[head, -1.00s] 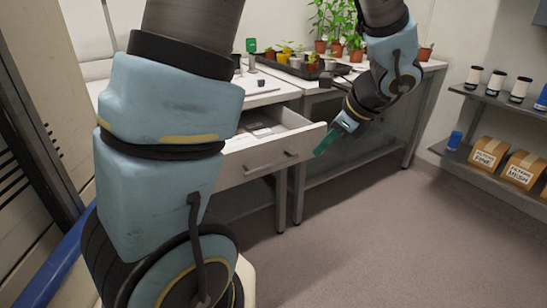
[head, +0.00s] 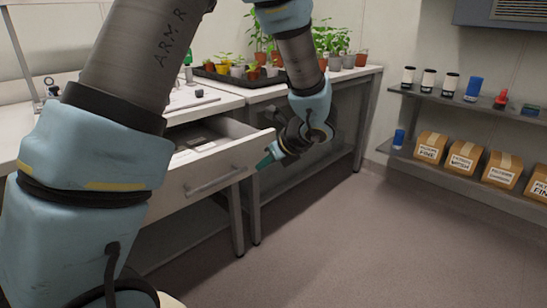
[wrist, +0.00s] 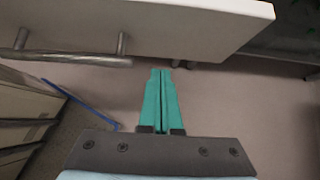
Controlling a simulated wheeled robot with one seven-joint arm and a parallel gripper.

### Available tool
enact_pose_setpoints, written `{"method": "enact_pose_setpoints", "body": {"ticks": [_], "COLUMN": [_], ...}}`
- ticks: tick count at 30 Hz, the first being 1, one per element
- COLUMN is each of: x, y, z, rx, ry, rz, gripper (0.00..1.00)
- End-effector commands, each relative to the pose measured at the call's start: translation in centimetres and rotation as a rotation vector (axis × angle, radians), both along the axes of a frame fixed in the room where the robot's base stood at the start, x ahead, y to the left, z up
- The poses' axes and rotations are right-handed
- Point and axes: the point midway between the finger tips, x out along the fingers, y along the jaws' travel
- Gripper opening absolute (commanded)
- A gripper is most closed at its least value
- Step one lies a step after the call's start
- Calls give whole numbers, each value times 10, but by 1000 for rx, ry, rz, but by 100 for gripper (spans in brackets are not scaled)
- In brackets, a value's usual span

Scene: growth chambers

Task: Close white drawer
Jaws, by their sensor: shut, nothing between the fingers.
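The white drawer (head: 208,170) stands open under the white bench top, with some flat items visible inside. Its bar handle (head: 213,181) is on the front panel, and the handle also shows in the wrist view (wrist: 66,57) at the left. My gripper (head: 264,161) is at the right end of the drawer front. In the wrist view its green fingers (wrist: 161,74) are shut with nothing between them, just below the edge of the white drawer front (wrist: 175,28). I cannot tell whether the fingertips touch the panel.
A black tray (head: 232,80) of potted plants stands on the adjoining bench. Shelves at the right hold cardboard boxes (head: 466,157) and several small jars (head: 430,80). The floor (head: 350,240) in front is clear.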

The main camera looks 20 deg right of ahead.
Motion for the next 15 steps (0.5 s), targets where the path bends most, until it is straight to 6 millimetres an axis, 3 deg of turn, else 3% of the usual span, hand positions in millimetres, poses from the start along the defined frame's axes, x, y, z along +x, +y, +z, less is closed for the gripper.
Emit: {"method": "enact_pose_setpoints", "body": {"ticks": [6,15], "x": [27,35], "y": [13,16], "z": [2,2], "rx": [-2,-1], "ry": [-1,-2], "rz": [2,0], "gripper": [0,0]}}
